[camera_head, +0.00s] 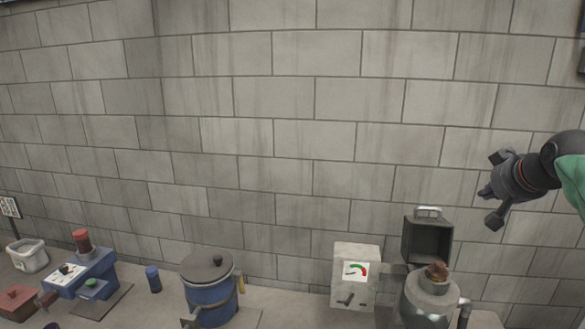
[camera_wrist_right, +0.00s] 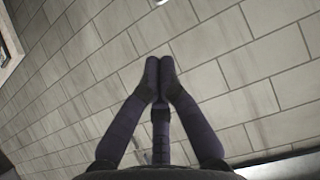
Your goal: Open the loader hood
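The loader hood looks to be the dark grey box-like cover (camera_head: 427,240) with a pale handle (camera_head: 428,212) on its top edge. It stands upright behind a metal cylinder (camera_head: 430,297) at the lower right of the head view, its hollow side facing me. A brown lump (camera_head: 437,271) sits at the cylinder's top. My right gripper (camera_head: 487,191) is in the air, above and to the right of the hood, apart from it. In the right wrist view its fingertips (camera_wrist_right: 160,77) meet with nothing visible between them. My left gripper is not in view.
A white gauge box (camera_head: 356,275) stands left of the cylinder. Further left are a blue lidded pot (camera_head: 210,290), a small blue can (camera_head: 153,279), a blue device (camera_head: 82,274) and a white bin (camera_head: 28,256). A block wall (camera_head: 290,130) stands behind.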

